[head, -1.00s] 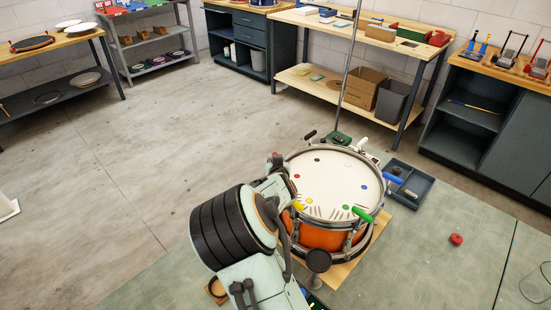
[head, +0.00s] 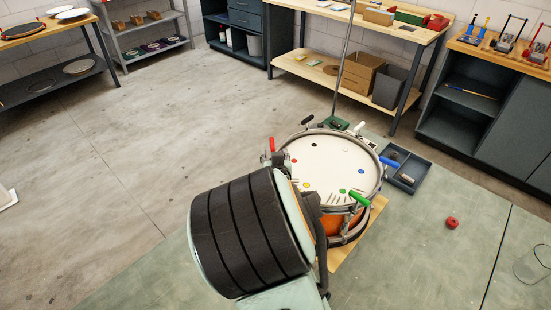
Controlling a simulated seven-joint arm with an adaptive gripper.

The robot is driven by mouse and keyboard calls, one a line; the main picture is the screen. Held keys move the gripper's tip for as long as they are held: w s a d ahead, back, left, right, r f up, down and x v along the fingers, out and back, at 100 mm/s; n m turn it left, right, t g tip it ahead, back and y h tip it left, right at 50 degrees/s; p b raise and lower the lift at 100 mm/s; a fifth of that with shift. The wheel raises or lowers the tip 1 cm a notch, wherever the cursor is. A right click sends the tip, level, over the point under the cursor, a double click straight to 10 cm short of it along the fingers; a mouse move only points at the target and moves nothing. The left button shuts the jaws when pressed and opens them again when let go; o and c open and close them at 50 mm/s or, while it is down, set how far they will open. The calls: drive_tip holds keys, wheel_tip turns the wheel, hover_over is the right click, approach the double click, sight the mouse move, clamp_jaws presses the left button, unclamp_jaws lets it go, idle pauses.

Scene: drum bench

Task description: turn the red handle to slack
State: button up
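The drum (head: 325,164) has an orange shell, a pale head with coloured dots and a metal rim. The red handle (head: 272,145) shows as a small red upright piece at the drum's left rim, beside the red dot (head: 294,161). My gripper (head: 267,158) is at that left rim, close to the red handle. Only a small grey part of it shows; my arm's black-banded link hides the rest. I cannot tell whether its fingers touch the handle or how wide they are. The pointer marks near the handle are too small to read.
Other handles around the rim are green (head: 360,198), blue (head: 389,162), black (head: 308,120) and white (head: 359,127). A dark tray (head: 408,181) lies right of the drum.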

drive_tip(key=shift+v, duration=1.8)
